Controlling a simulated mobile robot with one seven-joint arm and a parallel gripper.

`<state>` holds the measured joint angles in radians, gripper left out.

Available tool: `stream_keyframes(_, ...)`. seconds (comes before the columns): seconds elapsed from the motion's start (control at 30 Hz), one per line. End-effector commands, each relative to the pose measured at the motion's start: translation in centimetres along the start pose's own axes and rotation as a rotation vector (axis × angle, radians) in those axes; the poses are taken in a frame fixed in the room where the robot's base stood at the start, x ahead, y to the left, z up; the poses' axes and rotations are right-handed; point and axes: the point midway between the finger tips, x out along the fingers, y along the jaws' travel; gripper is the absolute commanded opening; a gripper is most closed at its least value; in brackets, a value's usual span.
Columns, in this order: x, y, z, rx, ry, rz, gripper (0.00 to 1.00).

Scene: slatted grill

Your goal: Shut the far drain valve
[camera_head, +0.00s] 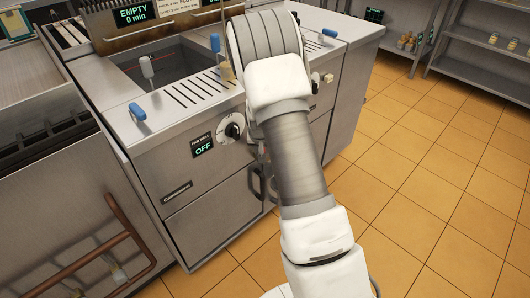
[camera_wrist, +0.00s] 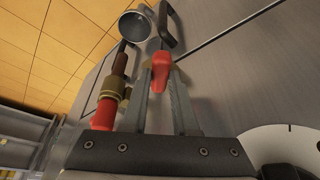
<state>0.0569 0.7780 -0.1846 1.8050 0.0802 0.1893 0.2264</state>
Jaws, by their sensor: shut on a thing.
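My gripper (camera_wrist: 162,80) shows in the wrist view, its two grey fingers shut on a red valve handle (camera_wrist: 160,66) in front of the steel cabinet front. Brass shows close behind the handle. To its left is a brown pipe (camera_wrist: 120,64) with a brass fitting (camera_wrist: 107,90) and a second red part (camera_wrist: 102,114). In the head view my arm hides the gripper and the held handle. I cannot tell from these frames which valve is the far one.
A control panel (camera_head: 203,149) reading OFF and a black knob (camera_head: 233,131) are on the steel front. A copper pipe (camera_head: 138,234) bends at the lower left. Black door handles (camera_wrist: 167,24) lie close above my fingers. The tiled floor (camera_head: 448,184) at right is clear.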

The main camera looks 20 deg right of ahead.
Motion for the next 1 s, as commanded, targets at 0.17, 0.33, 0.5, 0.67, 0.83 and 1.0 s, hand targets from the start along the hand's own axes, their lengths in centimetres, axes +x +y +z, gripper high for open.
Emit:
stream_keyframes(0.17, -0.04, -0.46, -0.03, 0.066, 0.0, 0.028, 0.0)
stream_keyframes(0.33, -0.02, -0.59, -0.04, 0.102, 0.0, 0.043, 0.0)
stream_keyframes(0.5, 0.01, -0.63, -0.01, 0.116, -0.002, 0.048, 0.0)
stream_keyframes(0.67, 0.02, -0.61, 0.0, 0.117, -0.002, 0.048, 0.0)
stream_keyframes(0.83, 0.03, -0.61, 0.01, 0.116, -0.002, 0.048, 0.29)
stream_keyframes(1.0, 0.04, -0.6, 0.01, 0.115, -0.002, 0.048, 0.57)
